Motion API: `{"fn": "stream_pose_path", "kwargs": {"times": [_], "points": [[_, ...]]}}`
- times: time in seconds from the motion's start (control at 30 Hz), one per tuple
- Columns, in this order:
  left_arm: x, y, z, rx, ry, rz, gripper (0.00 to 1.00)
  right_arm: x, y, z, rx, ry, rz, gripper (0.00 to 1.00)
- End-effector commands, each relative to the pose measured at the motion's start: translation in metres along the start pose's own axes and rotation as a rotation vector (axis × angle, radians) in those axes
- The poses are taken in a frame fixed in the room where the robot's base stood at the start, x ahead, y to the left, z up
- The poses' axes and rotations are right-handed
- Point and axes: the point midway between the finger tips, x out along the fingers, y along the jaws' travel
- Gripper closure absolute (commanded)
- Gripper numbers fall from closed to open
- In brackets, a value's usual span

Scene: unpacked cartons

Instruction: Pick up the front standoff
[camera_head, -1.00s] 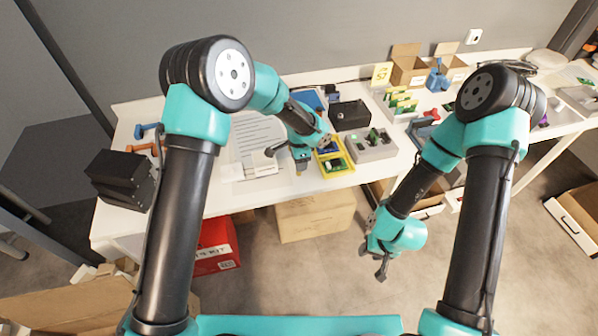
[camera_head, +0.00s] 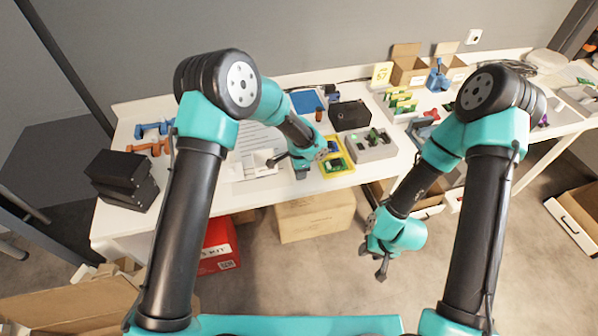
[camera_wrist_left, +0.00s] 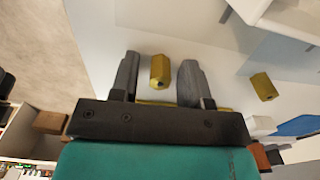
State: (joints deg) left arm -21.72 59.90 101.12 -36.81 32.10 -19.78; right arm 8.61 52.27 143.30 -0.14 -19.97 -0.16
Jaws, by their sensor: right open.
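A second gold standoff (camera_wrist_left: 263,86) is further to the right in that view, outside the fingers. In the head view my left gripper (camera_head: 302,174) is low at the table's front part, left of the yellow tray, and I cannot make out the standoffs there. My right gripper (camera_head: 381,268) hangs open and empty in front of the table.
A yellow tray (camera_head: 351,168) with green boards is just right of my left gripper, beside a grey fixture (camera_head: 384,147). A white bracket-like part (camera_head: 262,162) and a paper sheet lie to the left. Black boxes (camera_head: 116,172) are stacked at the table's left end.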

Motion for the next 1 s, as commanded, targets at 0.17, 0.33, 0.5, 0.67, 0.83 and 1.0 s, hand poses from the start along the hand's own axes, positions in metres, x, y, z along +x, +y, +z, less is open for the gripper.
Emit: {"fn": "stream_pose_path", "kwargs": {"times": [0.17, 0.33, 0.5, 0.67, 0.83, 1.0], "points": [[0.000, 0.000, 0.000, 0.000, 0.000, 0.000, 0.75, 0.000, 0.000, 0.000, 0.000, 0.000, 0.000, 0.57], [0.000, 0.000, 0.000, 0.000, 0.000, 0.000, 0.91, 0.000, 0.000, 0.000, 0.000, 0.000, 0.000, 0.57], [0.000, 0.000, 0.000, 0.000, 0.000, 0.000, 1.00, 0.000, 0.000, 0.000, 0.000, 0.000, 0.000, 0.57], [0.000, 0.000, 0.000, 0.000, 0.000, 0.000, 1.00, 0.000, 0.000, 0.000, 0.000, 0.000, 0.000, 0.57], [-0.005, 0.000, 0.000, 0.000, 0.000, -0.001, 1.00, 0.000, 0.000, 0.000, 0.000, 0.000, 0.000, 0.57], [-0.021, 0.000, 0.000, -0.001, 0.001, -0.002, 1.00, 0.000, 0.000, 0.000, 0.000, 0.000, 0.000, 0.57]]}}
